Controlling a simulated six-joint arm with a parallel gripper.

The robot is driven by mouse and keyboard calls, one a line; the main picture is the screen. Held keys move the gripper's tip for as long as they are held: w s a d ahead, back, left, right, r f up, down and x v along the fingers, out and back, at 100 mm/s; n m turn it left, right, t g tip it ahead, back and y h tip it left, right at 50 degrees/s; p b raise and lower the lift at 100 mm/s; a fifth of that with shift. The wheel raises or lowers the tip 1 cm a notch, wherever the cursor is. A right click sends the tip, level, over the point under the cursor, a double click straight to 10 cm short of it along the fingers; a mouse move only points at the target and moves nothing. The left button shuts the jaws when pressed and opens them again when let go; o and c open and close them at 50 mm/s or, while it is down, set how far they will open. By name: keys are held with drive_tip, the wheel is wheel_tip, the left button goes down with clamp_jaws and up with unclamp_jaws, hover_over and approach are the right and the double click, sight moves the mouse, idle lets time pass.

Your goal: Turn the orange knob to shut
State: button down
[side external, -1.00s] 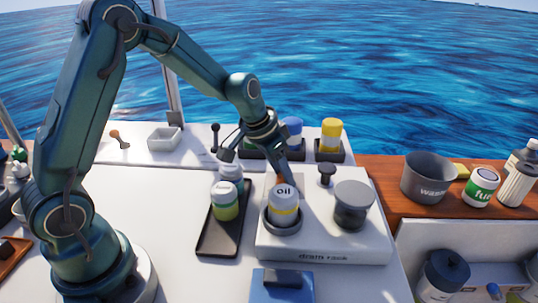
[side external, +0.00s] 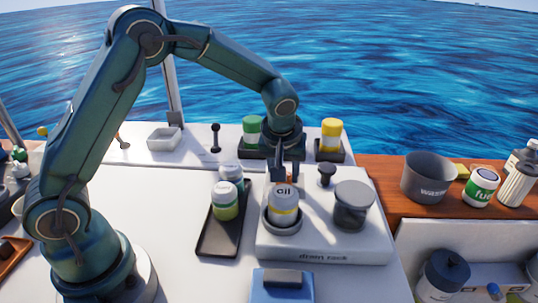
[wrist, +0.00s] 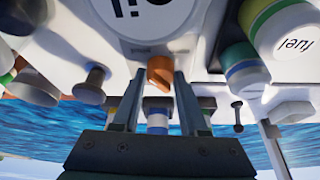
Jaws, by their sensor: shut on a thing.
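The orange knob (wrist: 160,73) shows between my fingertips in the wrist view, beside the drum labelled "oil" (wrist: 145,12). In the side view only a small piece of the knob (side external: 290,178) shows behind the oil drum (side external: 283,205); the rest is hidden by my fingers and the drum. My gripper (side external: 284,180) points down behind the oil drum and is shut on the knob, one finger on each side of it. The oil drum stands upright in a dark ring on the white drain rack (side external: 330,250).
On the rack, a dark lidded pot (side external: 352,206) and a small dark knob (side external: 326,173) stand right of my gripper. A black tray (side external: 218,240) with bottles lies to the left. Green (side external: 252,130) and yellow (side external: 331,134) bottles stand behind.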

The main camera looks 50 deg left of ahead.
drive_tip(key=shift+n, duration=0.6)
drive_tip(key=shift+y, duration=0.3)
drive_tip(key=shift+c, duration=2.2)
unclamp_jaws()
drive_tip(key=shift+g, duration=0.3)
drive_tip(key=shift+v, duration=2.55)
